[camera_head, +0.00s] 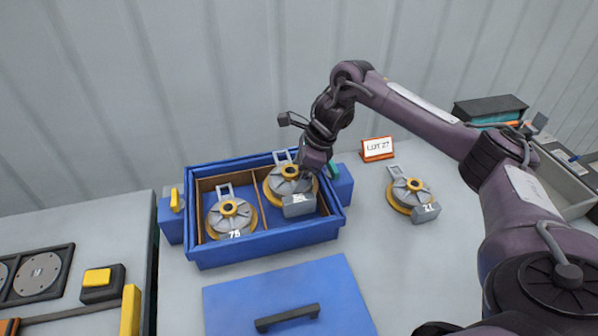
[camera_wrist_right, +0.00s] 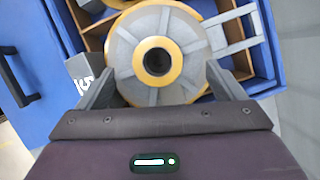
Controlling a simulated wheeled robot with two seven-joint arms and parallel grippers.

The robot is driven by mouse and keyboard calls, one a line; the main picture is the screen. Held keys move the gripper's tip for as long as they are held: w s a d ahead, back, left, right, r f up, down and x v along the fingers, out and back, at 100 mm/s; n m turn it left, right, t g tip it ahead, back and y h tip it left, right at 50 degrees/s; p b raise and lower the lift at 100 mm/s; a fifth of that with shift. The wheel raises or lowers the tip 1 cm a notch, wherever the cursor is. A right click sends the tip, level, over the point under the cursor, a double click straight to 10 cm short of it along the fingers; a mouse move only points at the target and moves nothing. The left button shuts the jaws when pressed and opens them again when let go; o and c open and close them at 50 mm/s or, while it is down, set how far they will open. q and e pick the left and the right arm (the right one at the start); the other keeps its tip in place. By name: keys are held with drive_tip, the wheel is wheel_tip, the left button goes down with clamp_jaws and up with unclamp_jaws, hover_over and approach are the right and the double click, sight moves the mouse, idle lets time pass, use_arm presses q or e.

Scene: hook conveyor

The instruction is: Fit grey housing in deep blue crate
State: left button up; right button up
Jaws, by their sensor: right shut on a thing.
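The deep blue crate (camera_head: 267,245) stands open on the table, with thin wooden dividers inside. A grey housing with a yellow ring (camera_head: 290,172) is in or just above its right compartment; I cannot tell whether it touches the bottom. My right gripper (camera_head: 308,172) is shut on this housing. A second grey housing (camera_head: 231,216) sits in the left compartment. My left gripper is not in view.
Another housing (camera_head: 411,190) lies on the table right of the crate. A blue lid (camera_head: 285,285) with a dark handle lies in front. An orange-framed "LOT 27" sign (camera_head: 377,148) stands behind. A grey bin (camera_head: 570,180) is at far right; a black panel (camera_head: 38,275) lies left.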

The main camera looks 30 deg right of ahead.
drive_tip(key=shift+f+b, duration=3.5)
drive_tip(key=shift+f, duration=0.8)
idle(0.4)
drive_tip(key=o, duration=1)
drive_tip(key=shift+o, duration=0.3)
drive_tip(key=shift+s+d+r, duration=0.1)
drive_tip(key=shift+d+r, duration=0.05)
drive_tip(key=shift+r, duration=0.1)
drive_tip(key=v, duration=0.7)
drive_tip(key=shift+r+p, duration=0.2)
drive_tip(key=shift+p, duration=0.1)
